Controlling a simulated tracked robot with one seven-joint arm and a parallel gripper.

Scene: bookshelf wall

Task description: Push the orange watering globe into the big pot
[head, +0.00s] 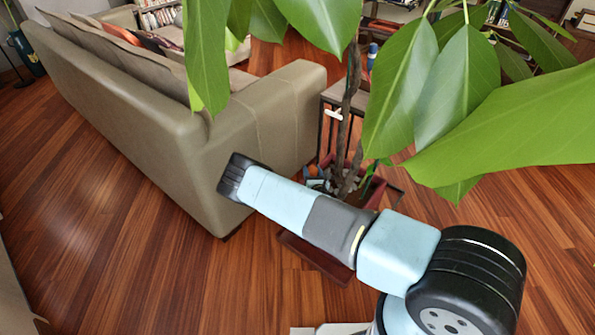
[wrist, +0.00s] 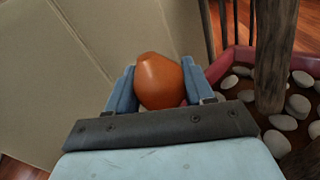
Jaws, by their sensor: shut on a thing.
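The orange watering globe (wrist: 160,82) is between the two blue fingers of my gripper (wrist: 160,88) in the wrist view. My gripper is shut on it. The big pot (wrist: 308,64) is at the right of that view, with a dark red rim, pale pebbles and brown trunks inside. The globe and fingers appear left of the rim; the globe's lower end is hidden. In the head view the pot (head: 376,193) is partly hidden behind my arm, around the base of the plant. I cannot clearly make out my gripper there.
A beige sofa (head: 165,120) stands close on the left; its side (wrist: 50,70) fills the left of the wrist view. A small side table (head: 336,92) stands behind the trunks. Large green leaves (head: 460,90) hang over the pot. Wooden floor (head: 110,230) is clear at the front left.

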